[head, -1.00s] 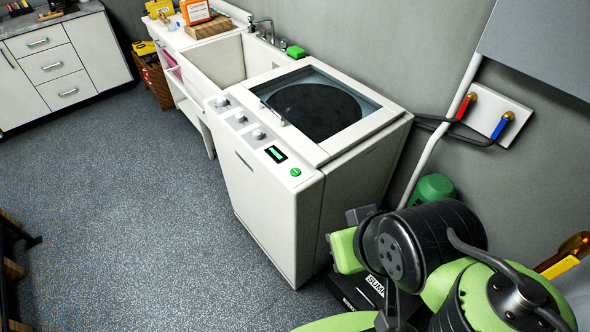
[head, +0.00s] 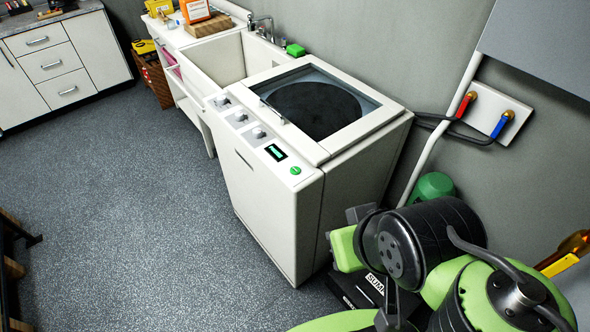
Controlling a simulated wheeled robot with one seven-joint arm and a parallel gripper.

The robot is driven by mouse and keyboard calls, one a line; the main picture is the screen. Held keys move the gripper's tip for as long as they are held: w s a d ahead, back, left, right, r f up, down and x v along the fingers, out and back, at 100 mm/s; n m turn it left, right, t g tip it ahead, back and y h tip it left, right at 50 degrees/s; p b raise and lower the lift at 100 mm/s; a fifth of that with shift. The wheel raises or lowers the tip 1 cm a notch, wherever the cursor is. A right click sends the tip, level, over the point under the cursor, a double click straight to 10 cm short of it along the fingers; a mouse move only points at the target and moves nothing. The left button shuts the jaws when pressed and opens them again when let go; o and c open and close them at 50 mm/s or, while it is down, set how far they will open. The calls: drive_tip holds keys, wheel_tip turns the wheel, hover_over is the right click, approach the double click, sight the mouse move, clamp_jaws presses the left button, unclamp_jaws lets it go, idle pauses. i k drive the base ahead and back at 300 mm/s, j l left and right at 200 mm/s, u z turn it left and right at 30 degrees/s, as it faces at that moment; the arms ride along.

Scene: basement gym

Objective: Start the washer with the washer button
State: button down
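The white top-loading washer (head: 262,215) stands in the middle of the head view, with its dark glass lid (head: 318,103) closed. The round green washer button (head: 296,170) sits at the right end of the control strip, beside a small lit display (head: 276,152) and several grey knobs. The button is in plain sight and nothing touches it. My green and black arm is folded at the lower right, to the right of the washer. I cannot make out my gripper in this view.
A white sink (head: 212,62) adjoins the washer, with a green sponge (head: 296,50) near the tap. Pipes and a valve plate (head: 497,112) are on the wall at the right. White drawers (head: 55,65) stand at the far left. The speckled floor (head: 120,200) in front is clear.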

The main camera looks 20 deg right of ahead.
sight(295, 171)
drive_tip(key=i+j+u, duration=0.1)
drive_tip(key=i+u, duration=0.65)
drive_tip(key=k+j, duration=0.05)
drive_tip(key=k, duration=0.05)
